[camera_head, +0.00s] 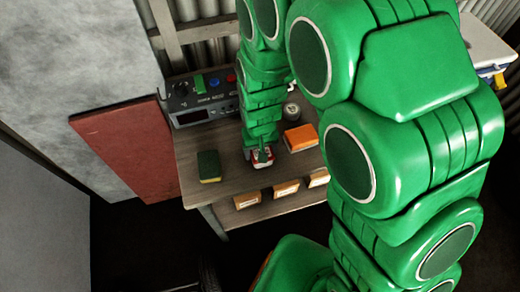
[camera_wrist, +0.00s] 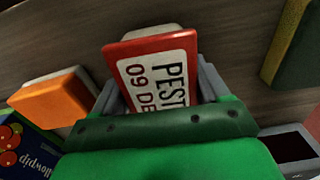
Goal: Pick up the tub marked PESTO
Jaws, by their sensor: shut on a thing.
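The PESTO tub (camera_wrist: 155,70) has a red rim and a white label with dark lettering reading "PEST" and "09 DE" in the wrist view. It sits between the two grey fingers of my gripper (camera_wrist: 160,92). My gripper is shut on it. In the head view, the tub (camera_head: 267,160) shows as a small red and white patch under my gripper (camera_head: 262,152), over the wooden table. The arm hides part of the tub. I cannot tell whether the tub touches the table.
The wooden table (camera_head: 190,155) bears a green and yellow sponge (camera_head: 209,166) left of the tub, an orange-topped block (camera_head: 300,138) to the right, and a dark control box (camera_head: 200,97) behind. Several small labelled blocks (camera_head: 247,200) line the front edge. A red board (camera_head: 130,145) stands left.

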